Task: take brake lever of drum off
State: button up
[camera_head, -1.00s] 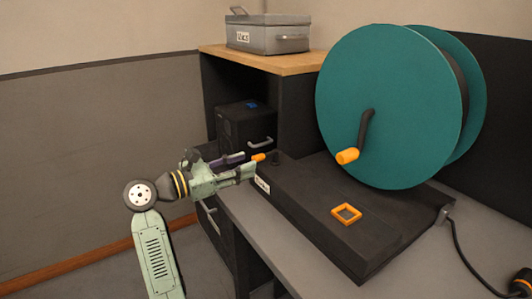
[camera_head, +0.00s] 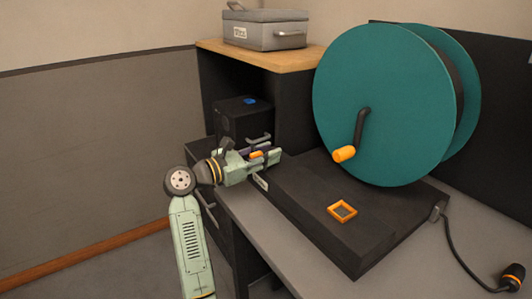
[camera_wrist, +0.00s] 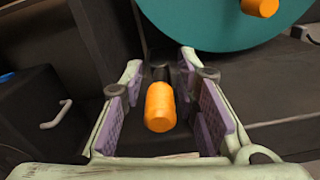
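The brake lever, with an orange grip (camera_wrist: 160,107) on a dark stem, is at the left end of the drum's black base (camera_head: 330,225). In the wrist view the orange grip lies between the two purple-padded fingers of my gripper (camera_wrist: 163,105), with gaps on both sides. My gripper (camera_head: 268,155) is open around it, and the orange also shows between the fingers in the head view. The teal drum (camera_head: 385,100) stands on the base, with a dark crank and orange knob (camera_head: 344,154) on its face.
An orange square frame (camera_head: 342,211) lies on the base. A grey metal case (camera_head: 265,30) sits on a wooden-topped cabinet behind. A black box (camera_head: 243,120) with a handle is left of the base. A cable with an orange-ended plug (camera_head: 513,275) lies at the right.

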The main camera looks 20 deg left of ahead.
grip_shut()
jog(key=shift+a+r, duration=0.1)
dwell(0.4)
